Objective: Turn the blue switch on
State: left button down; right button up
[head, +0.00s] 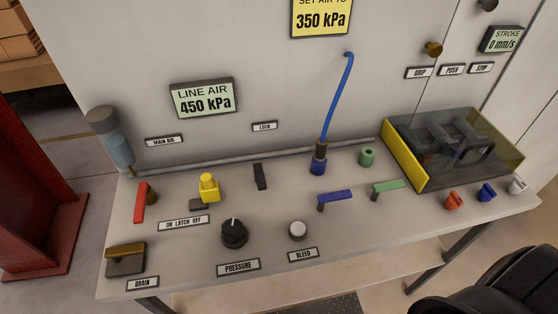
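The blue switch (487,192) is a small blue knob near the right end of the bench top. It stands between a red switch (454,201) on its left and a white switch (517,184) on its right. It is too small to tell which way it is set. A separate blue lever (335,197) lies nearer the middle of the bench. No fingers of my left or right gripper show in the head view, and nothing touches the blue switch.
A yellow-sided tray (402,160) with a dark mechanism stands just behind the switches. A green lever (387,187) lies to their left. A black rounded shape (495,275), which I cannot identify, fills the bottom right corner. The bench's front edge is close to the switches.

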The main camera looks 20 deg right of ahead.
aim_at(487, 193)
jog(key=z, duration=2.25)
jog(key=l+u, duration=0.2)
jog(key=k+j, duration=0.05)
jog(key=j, duration=0.05)
